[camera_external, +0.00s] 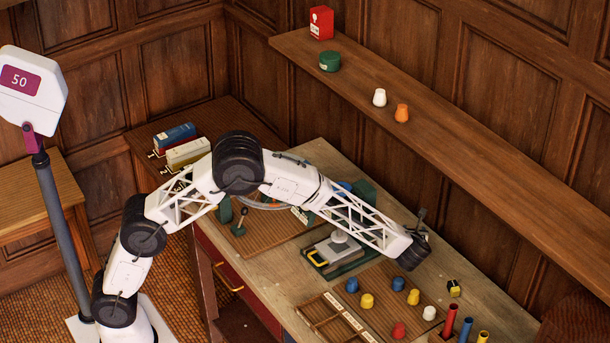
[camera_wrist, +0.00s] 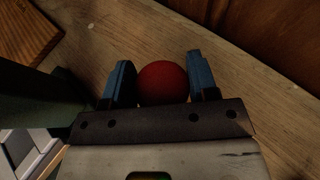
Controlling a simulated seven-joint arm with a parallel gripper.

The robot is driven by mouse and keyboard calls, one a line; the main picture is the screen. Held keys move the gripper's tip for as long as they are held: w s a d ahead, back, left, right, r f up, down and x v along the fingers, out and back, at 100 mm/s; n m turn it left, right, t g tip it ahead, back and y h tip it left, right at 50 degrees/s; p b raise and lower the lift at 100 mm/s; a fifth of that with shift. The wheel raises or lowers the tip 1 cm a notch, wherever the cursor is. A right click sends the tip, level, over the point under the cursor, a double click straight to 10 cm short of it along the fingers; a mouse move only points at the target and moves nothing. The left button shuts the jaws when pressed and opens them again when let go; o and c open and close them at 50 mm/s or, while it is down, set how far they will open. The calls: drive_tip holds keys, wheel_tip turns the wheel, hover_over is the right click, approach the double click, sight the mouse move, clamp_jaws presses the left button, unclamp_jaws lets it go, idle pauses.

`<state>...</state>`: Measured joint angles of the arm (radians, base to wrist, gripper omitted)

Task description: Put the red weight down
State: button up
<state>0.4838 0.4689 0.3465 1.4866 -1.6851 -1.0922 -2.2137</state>
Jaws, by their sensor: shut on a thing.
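In the wrist view, a round red weight (camera_wrist: 162,82) sits between the two blue fingers of my gripper (camera_wrist: 158,66), which is shut on it. Bare wooden tabletop shows beyond the weight; I cannot tell whether the weight touches it. In the external view, my gripper (camera_external: 413,253) is at the dark end of my arm, over the back part of the table (camera_external: 478,268). The held weight is hidden there. Another red piece (camera_external: 398,330) stands on the ribbed board at the front.
Red, blue and yellow tubes (camera_external: 467,329) are at the right. A wooden divided tray (camera_external: 328,318) lies left of them. A wall shelf (camera_external: 440,118) runs behind the table. Bare tabletop lies around my gripper.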

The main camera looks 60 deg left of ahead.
drive_tip(key=shift+f, duration=1)
drive_tip(key=shift+f, duration=1.85)
drive_tip(key=shift+f, duration=0.15)
drive_tip(key=o, duration=1.2)
drive_tip(key=shift+s+d+r, duration=0.3)
drive_tip(key=shift+s+d, duration=0.05)
drive_tip(key=v, duration=1.1)
drive_tip(key=shift+a+r, duration=0.1)
